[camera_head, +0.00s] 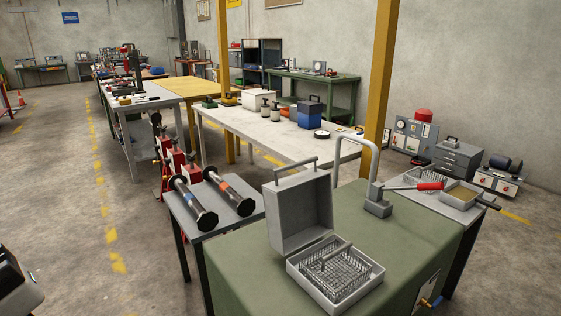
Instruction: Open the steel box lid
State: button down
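The grey steel box (338,297) sits on the green-topped bench near the bottom of the head view. Its lid (300,215) stands up at the box's back left edge, well open. A bar handle (296,164) is on the lid's upper edge. The box interior is exposed and holds a wire-mesh insert (340,275) with a raised grey bar across it. Nothing touches the lid or the box. My gripper's fingers do not show in this view.
The green bench (240,265) has clear room left of the box. A grey faucet-like fixture with a red-handled lever (378,205) stands behind it. A side table (185,222) at left carries two dark flanged spools. A yellow post (382,80) rises behind.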

aim_at(298, 206)
jog(key=i+j+z, duration=0.1)
jog(key=i+j, duration=0.3)
jog(key=j, duration=0.25)
jog(key=i+j+z, duration=0.15)
jog(key=j, duration=0.2)
jog(key=i+j, duration=0.2)
jog(key=j, duration=0.15)
jog(key=i+j+z, duration=0.15)
jog(key=j, duration=0.2)
jog(key=i+j, duration=0.2)
jog(key=j, duration=0.2)
jog(key=i+j+z, duration=0.15)
jog(key=j, duration=0.2)
